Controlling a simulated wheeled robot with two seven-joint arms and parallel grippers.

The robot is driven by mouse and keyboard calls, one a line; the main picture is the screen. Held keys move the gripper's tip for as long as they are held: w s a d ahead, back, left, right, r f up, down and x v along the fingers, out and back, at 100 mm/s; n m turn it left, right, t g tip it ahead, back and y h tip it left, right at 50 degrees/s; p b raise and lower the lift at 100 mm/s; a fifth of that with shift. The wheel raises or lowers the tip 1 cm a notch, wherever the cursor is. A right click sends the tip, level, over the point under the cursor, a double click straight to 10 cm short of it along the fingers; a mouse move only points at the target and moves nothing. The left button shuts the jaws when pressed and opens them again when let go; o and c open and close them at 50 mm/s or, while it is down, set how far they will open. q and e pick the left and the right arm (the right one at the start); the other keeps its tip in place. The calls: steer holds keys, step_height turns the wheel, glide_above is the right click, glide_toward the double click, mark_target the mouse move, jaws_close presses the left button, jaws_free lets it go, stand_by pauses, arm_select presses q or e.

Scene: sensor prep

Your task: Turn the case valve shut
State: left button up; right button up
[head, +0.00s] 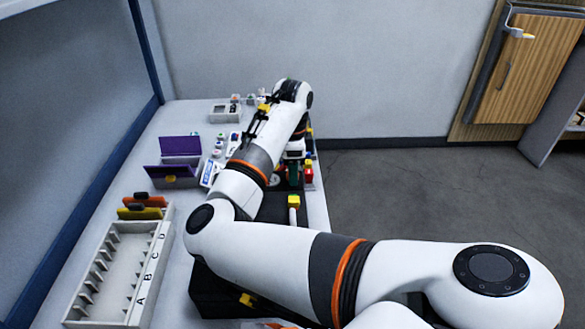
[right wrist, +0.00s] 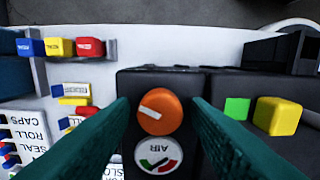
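The case valve is a round orange knob (right wrist: 159,112) on top of a black block in the right wrist view. A short white mark on it runs at a slant. A round gauge (right wrist: 158,155) marked AIR sits beside it. My right gripper (right wrist: 160,105) is open, with one green finger on each side of the knob. I cannot tell whether the fingers touch it. In the head view my right gripper (head: 293,174) points down over the case (head: 215,300), and my right arm hides the knob.
A yellow block (right wrist: 278,116) and a green square (right wrist: 237,108) are right of the knob. Blue, yellow and red blocks (right wrist: 90,47) stand in a rack. In the head view, a lettered slotted tray (head: 145,285) and an open purple box (head: 170,171) are left.

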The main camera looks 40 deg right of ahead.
steer(key=c, duration=0.7)
